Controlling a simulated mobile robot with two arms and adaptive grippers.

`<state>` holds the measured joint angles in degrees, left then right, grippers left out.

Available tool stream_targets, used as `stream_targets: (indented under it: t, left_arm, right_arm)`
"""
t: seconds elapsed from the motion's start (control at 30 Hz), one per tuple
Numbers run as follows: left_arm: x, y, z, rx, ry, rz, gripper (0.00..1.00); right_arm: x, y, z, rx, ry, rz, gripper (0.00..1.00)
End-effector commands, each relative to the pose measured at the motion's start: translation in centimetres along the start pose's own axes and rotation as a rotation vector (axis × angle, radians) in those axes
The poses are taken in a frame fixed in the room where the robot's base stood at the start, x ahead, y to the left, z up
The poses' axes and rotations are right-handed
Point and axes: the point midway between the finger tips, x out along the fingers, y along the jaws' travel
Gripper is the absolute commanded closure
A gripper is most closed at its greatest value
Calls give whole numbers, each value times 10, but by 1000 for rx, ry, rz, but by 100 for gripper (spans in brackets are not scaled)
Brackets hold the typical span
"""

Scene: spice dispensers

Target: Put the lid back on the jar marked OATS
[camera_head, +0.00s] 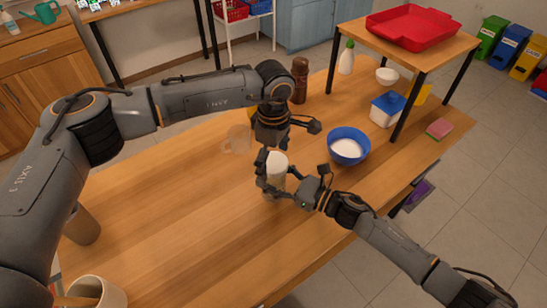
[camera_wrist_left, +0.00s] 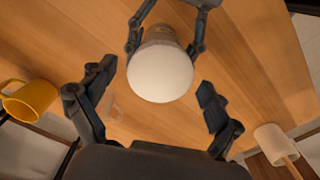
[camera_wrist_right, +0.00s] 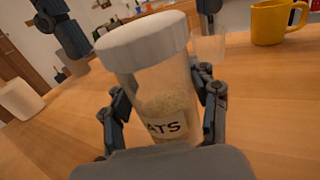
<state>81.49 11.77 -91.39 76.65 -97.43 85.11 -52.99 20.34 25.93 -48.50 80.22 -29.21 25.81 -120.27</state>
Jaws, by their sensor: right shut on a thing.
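The clear jar marked OATS (camera_wrist_right: 165,105) stands upright in the right wrist view, with pale oats inside. The white lid (camera_wrist_right: 142,35) sits on its mouth; whether it is fully seated I cannot tell. In the head view the lid (camera_head: 277,161) tops the jar (camera_head: 273,184). My right gripper (camera_wrist_right: 163,95) is shut around the jar's sides. My left gripper (camera_head: 288,146) is above the lid. In the left wrist view its fingers are spread wide on either side of the round lid (camera_wrist_left: 160,72), with gaps between them and the lid.
A blue bowl (camera_head: 348,147) of white contents stands right of the jar, and a clear glass (camera_head: 238,139) to its left. A brown bottle (camera_head: 299,82) is behind. A yellow mug (camera_wrist_right: 278,22) is nearby. A beige pot (camera_head: 112,297) is at front left. The left tabletop is largely clear.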

Motion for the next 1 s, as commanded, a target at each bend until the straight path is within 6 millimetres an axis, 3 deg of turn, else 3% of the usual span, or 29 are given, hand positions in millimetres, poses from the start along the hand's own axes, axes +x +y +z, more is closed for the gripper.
stream_targets:
  t: [0.3,0.43,0.8,1.0]
  left_arm:
    - [-1,0,1,0,-1,1,6]
    - [-11,1,0,0,-1,3,6]
    - [-86,1,0,-1,0,4,6]
    - [-113,1,0,-1,0,1,6]
  right_arm:
    - [0,0,0,0,0,-1,100]
    - [0,0,0,0,0,-1,100]
    - [0,0,0,0,0,-1,100]
    - [0,0,0,0,0,-1,100]
